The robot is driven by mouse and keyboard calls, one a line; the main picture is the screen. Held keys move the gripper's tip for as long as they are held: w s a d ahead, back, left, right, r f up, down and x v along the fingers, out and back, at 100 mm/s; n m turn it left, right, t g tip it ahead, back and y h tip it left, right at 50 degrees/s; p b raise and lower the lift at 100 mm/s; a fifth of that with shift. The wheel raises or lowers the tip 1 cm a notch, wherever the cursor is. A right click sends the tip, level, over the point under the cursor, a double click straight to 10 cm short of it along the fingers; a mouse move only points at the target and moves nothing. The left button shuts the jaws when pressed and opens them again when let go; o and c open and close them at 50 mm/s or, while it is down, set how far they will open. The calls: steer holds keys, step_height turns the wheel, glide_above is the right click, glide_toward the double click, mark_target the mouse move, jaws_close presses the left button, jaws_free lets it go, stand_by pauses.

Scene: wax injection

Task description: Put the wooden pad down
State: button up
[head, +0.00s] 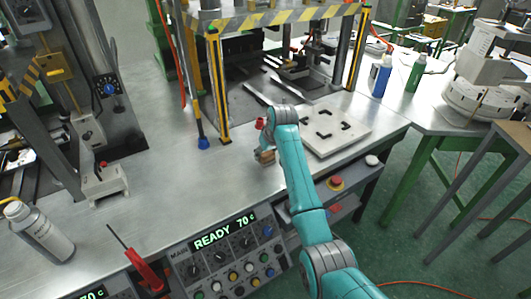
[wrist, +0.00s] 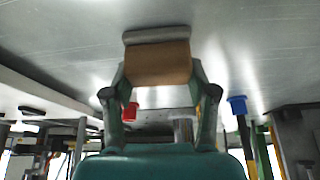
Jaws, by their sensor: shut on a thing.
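The wooden pad (wrist: 157,64) is a small tan block between the two fingers of my gripper (wrist: 158,90) in the wrist view. A grey strip (wrist: 157,35) lies along its edge. My gripper is shut on the pad. In the head view the pad (head: 265,157) shows as a small brown piece under my gripper (head: 267,148), low over the metal tabletop (head: 175,180), left of the pale fixture plate. I cannot tell whether the pad touches the tabletop. My arm partly hides the gripper there.
The pale plate (head: 345,138) with black corner brackets lies right of my gripper. A yellow post (head: 218,90) and a blue-footed rod (head: 203,142) stand behind left. A red button (head: 336,183) is at the front edge. The tabletop to the left is clear.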

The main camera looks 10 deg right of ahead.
steer(key=shift+f, duration=0.1)
steer(key=o, duration=1.6)
steer(key=shift+c, duration=0.2)
steer(key=v, duration=1.2)
